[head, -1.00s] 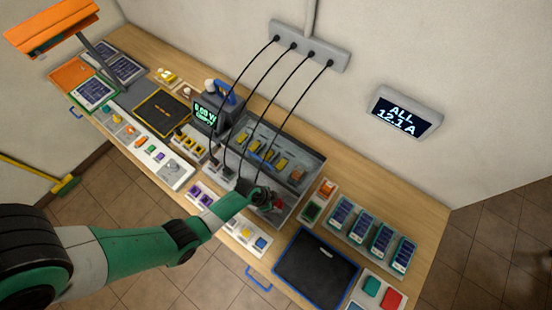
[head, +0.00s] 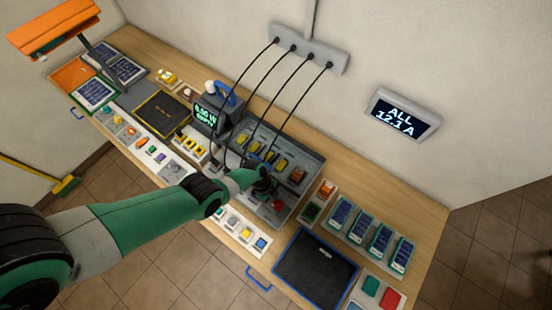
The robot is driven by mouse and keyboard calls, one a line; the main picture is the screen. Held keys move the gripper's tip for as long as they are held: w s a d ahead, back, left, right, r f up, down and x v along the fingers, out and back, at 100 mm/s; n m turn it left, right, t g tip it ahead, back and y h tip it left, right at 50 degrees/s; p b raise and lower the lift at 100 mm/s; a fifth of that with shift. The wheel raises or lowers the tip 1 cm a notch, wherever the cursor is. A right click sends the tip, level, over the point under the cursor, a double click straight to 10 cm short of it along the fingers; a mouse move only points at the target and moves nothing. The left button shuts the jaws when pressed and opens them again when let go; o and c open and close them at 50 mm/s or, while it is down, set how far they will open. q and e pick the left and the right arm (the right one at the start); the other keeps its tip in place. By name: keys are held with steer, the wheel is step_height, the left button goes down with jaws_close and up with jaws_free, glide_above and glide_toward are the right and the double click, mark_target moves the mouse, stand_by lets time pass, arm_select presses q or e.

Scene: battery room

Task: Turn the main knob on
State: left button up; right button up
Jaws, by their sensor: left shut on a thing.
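A grey panel box (head: 312,160) stands in the middle of the bench. It holds several yellow switches (head: 271,147) and a red button (head: 278,205) near its front. My left gripper (head: 265,190) is over the front left part of this box, left of the red button. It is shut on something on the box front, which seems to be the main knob. The knob itself is hidden by the gripper, so its setting cannot be seen. My right gripper is not in view.
Several black cables run from a wall socket strip (head: 308,48) down to the box, close to my left gripper. A meter (head: 204,117) stands left of it. A wall display (head: 403,114) reads "ALL 12.1 A". Small modules and a black mat (head: 315,268) fill the bench front.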

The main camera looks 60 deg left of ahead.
arm_select(q)
steer(key=shift+m, duration=0.3)
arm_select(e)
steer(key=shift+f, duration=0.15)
arm_select(q)
steer(key=o, duration=1.4)
steer(key=shift+c, duration=0.2)
